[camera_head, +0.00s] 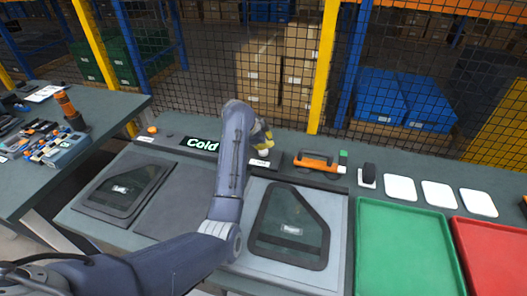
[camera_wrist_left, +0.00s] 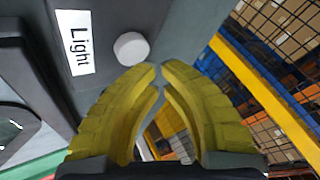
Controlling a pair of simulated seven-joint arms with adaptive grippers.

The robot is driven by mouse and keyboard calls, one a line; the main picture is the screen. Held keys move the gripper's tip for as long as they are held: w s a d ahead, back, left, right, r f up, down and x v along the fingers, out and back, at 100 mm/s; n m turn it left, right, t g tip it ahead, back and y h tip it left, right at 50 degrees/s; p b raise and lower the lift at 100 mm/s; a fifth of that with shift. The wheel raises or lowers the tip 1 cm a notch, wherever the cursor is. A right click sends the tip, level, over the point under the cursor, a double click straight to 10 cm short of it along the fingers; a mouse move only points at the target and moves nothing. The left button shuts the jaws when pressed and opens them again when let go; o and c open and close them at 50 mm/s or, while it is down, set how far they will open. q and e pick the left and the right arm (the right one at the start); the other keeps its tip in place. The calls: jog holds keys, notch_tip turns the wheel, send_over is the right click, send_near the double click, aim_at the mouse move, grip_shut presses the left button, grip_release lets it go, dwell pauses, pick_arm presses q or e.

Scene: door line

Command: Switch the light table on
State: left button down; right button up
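In the left wrist view, a round white button (camera_wrist_left: 131,48) sits on a dark box beside a white label reading "Light" (camera_wrist_left: 75,43). My left gripper (camera_wrist_left: 159,66) has yellow fingers with the tips together and nothing visible between them. The tips appear just beside the button; I cannot tell whether they touch it. In the head view my left gripper (camera_head: 263,138) is at the back of the bench, partly behind my arm, above a small white label (camera_head: 259,162). The button is hidden there. Which panel is the light table is unclear; no panel visibly glows. My right gripper is out of view.
A lit "Cold" display (camera_head: 201,145) stands left of my arm. Dark-framed glass pieces lie left (camera_head: 125,188) and right (camera_head: 290,225). An orange-handled tool (camera_head: 318,163), white squares, a green tray (camera_head: 405,250) and a red tray (camera_head: 495,255) are to the right. Mesh fencing stands behind.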

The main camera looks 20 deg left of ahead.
aim_at(266, 149)
pick_arm(q)
jog(key=shift+f, duration=0.15)
jog(key=shift+f, duration=0.3)
jog(key=shift+f, duration=0.55)
dwell(1.2)
jog(key=shift+r, duration=1)
jog(key=shift+r, duration=2.5)
